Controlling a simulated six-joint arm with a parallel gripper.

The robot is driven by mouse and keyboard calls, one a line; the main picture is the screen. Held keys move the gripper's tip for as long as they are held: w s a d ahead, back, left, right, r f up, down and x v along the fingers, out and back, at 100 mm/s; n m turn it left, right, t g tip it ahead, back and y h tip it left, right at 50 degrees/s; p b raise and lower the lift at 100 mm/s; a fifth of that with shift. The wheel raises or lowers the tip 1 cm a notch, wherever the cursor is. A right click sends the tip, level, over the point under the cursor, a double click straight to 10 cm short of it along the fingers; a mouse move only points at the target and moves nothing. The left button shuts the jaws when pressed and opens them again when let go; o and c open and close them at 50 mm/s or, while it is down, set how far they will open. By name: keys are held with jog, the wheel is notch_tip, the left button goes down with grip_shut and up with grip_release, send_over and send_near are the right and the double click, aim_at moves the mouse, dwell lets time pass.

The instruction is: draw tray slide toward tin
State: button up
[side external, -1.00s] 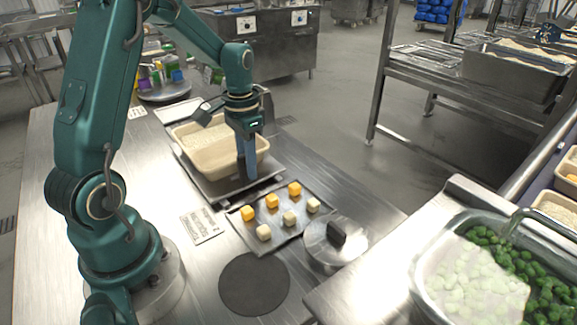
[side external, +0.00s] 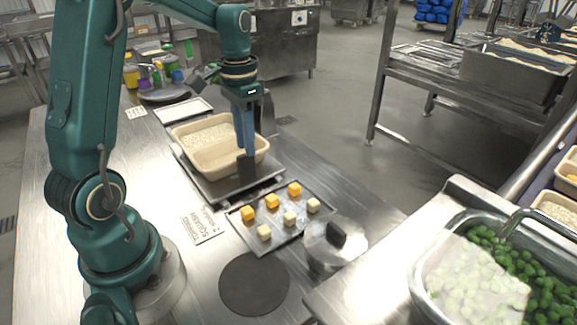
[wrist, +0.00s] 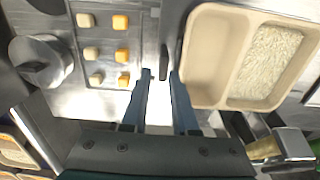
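The tray slide (side external: 222,193) is a flat metal plate under a tan two-compartment tray (side external: 262,153). The tray also shows in the wrist view (wrist: 228,98), with rice in its far compartment and the near one bare. A dark upright handle (side external: 246,170) stands at the slide's front edge; it shows in the wrist view (wrist: 164,62). My gripper (side external: 243,150) is just above the handle. Its blue fingers (wrist: 161,76) are apart and empty, with the handle beyond the tips. Which thing is the tin is unclear; a round metal lidded vessel (side external: 318,258) stands at front right.
A shallow metal tray (side external: 250,238) with several yellow and pale cubes lies between slide and lidded vessel. A dark round mat (side external: 254,284) lies in front. A pan of green and pale pieces (side external: 420,290) is at right. Bare table lies right of the slide.

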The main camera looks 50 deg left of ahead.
jog(key=shift+r, duration=2.05)
jog(key=shift+d, duration=0.1)
